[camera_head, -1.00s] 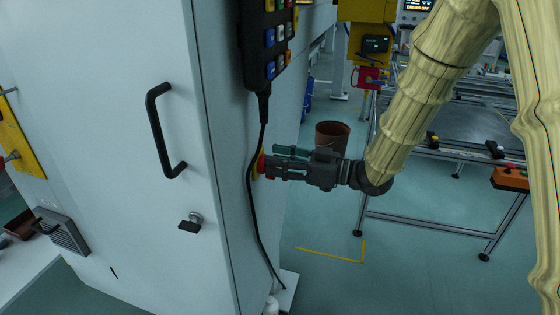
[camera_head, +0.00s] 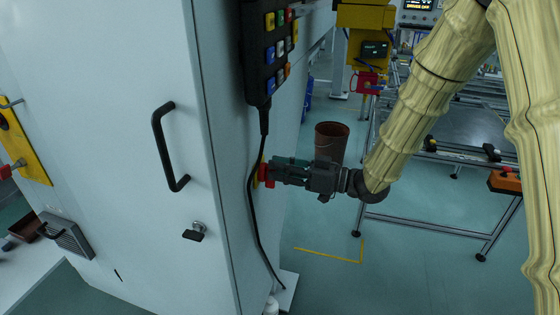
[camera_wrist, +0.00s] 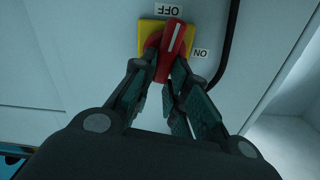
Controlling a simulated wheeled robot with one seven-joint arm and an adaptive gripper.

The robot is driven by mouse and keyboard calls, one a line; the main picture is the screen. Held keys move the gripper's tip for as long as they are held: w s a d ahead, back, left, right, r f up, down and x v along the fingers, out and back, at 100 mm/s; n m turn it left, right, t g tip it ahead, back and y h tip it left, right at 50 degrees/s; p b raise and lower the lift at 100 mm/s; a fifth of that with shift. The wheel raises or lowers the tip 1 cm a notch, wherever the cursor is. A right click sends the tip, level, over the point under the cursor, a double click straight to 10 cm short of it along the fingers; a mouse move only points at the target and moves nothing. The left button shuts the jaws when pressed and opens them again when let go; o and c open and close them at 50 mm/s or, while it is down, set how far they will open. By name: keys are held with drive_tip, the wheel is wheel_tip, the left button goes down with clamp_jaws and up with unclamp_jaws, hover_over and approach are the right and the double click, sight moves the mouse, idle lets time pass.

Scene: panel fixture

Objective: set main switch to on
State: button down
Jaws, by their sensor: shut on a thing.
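The main switch is a red rotary handle (camera_wrist: 172,38) on a yellow plate (camera_wrist: 147,32), with an OFF label (camera_wrist: 167,10) above it and an ON label (camera_wrist: 201,53) at its right, both upside down in the wrist view. The handle's white line points up and leans slightly right, nearer OFF than ON. My gripper (camera_wrist: 166,68) has its fingers on both sides of the handle and is shut on it. In the head view my gripper (camera_head: 272,172) reaches the red handle (camera_head: 263,173) on the cabinet's right side; the labels cannot be seen there.
A pendant (camera_head: 268,50) hangs on the cabinet above the switch. Its black cable (camera_head: 251,205) runs down close beside the switch; a cable also shows in the wrist view (camera_wrist: 230,45). A brown bin (camera_head: 331,142) stands on the floor behind my gripper.

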drive_tip(key=shift+w+d+f+m+p, duration=0.1)
drive_tip(key=shift+w+f+m+p, duration=0.2)
drive_tip(key=shift+m+p, duration=2.3)
drive_tip(key=shift+w+d+f+m+p, duration=0.1)
drive_tip(key=shift+w+f+m+p, duration=0.15)
drive_tip(key=shift+m+p, duration=2.3)
drive_tip(key=shift+w+d+f+m+p, duration=0.1)
drive_tip(key=shift+w+f+m+p, duration=0.15)
drive_tip(key=shift+m+p, duration=2.3)
drive_tip(key=shift+f+m, duration=0.1)
drive_tip(key=shift+m, duration=0.2)
drive_tip(key=c, duration=1.4)
unclamp_jaws()
drive_tip(key=shift+s, duration=0.1)
drive_tip(key=v, duration=1.2)
